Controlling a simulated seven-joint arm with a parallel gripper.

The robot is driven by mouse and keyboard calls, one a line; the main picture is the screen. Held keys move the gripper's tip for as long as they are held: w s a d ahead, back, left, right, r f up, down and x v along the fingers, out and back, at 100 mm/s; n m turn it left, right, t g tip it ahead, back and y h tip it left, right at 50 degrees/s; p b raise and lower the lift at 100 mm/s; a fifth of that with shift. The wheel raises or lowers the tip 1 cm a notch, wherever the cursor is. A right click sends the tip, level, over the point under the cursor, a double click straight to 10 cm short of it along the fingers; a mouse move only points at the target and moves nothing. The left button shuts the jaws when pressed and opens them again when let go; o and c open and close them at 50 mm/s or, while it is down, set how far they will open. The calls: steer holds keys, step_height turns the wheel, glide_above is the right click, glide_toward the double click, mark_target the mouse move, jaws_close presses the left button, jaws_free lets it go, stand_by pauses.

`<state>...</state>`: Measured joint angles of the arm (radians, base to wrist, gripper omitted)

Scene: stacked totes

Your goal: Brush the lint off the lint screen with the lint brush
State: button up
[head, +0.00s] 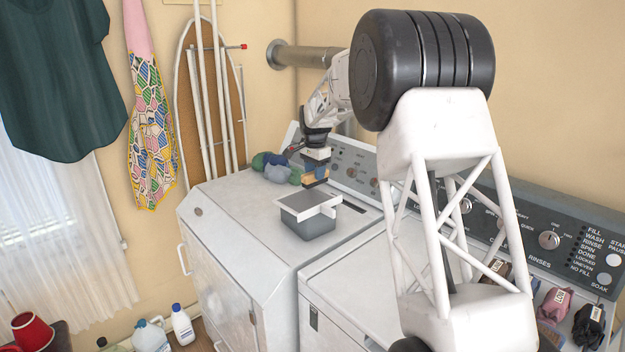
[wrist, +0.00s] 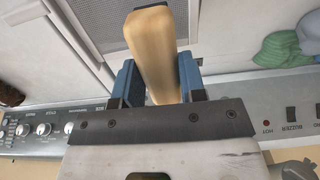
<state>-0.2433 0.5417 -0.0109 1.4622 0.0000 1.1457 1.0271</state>
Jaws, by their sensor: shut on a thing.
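The lint brush (wrist: 152,40) has a tan wooden body and is held between the two blue fingers of my gripper (wrist: 158,82) in the wrist view. In the head view my gripper (head: 316,168) is above the back of the left machine, with the tan brush (head: 316,177) below it. The lint screen (head: 308,204) is a grey mesh panel with a white frame, lying on a grey bin on the machine top. Its mesh (wrist: 100,22) also shows beside the brush in the wrist view. The brush is close to the screen's back edge; I cannot tell whether they touch. No lint is clear on the mesh.
The grey bin (head: 308,228) stands on the left machine (head: 230,217). Rolled green and blue cloths (head: 275,170) lie behind it to the left. The control panel (head: 355,168) rises at the back. Small labelled bags (head: 553,305) sit on the right machine.

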steer(key=shift+r, duration=2.8)
